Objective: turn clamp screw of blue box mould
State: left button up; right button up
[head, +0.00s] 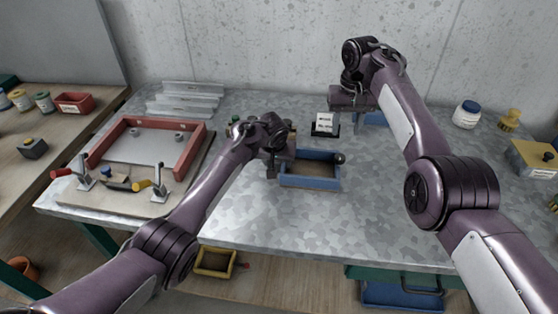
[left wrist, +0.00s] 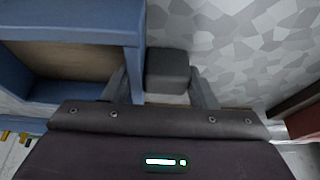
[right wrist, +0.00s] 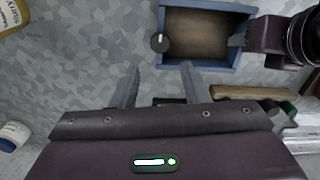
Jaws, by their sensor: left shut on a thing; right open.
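The blue box mould (head: 310,183) is an open-topped blue box with a brown inside, on the grey metal table. A dark round knob (head: 339,158), apparently its clamp screw, is at its right end. My left gripper (head: 272,168) is shut on a dark grey block (left wrist: 167,72) at the mould's left end. My right gripper (head: 345,120) is open and empty, behind the mould. The right wrist view shows the mould (right wrist: 204,65) and the knob (right wrist: 160,43) beyond my open fingers (right wrist: 160,72); they look apart from the knob.
A small white sign (head: 325,122) stands behind the mould near my right gripper. A red frame mould (head: 190,150) with toggle clamps lies on a board at left. A blue-lidded jar (head: 466,114) and a yellow box (head: 535,158) are at right. The table front is clear.

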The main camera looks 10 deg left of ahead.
aim_at(340, 156)
jog(key=shift+o, duration=0.9)
jog(key=shift+w+d+f, duration=0.1)
jog(key=shift+d+f, duration=0.1)
jog(key=shift+d, duration=0.1)
jog(key=w+d+f+n+t, duration=0.1)
jog(key=d+f+n+t, duration=0.15)
jog(key=d+n, duration=0.2)
jog(key=s+a+r+n+y, duration=0.2)
jog(key=s+r+n+y, duration=0.1)
jog(key=s+r, duration=0.15)
jog(key=shift+t, duration=0.35)
jog(key=x, duration=1.2)
jog(key=shift+s+d+f, duration=0.15)
jog(key=shift+s+d, duration=0.05)
jog(key=shift+s, duration=0.05)
jog(key=shift+c, duration=0.3)
jog(key=c, duration=0.9)
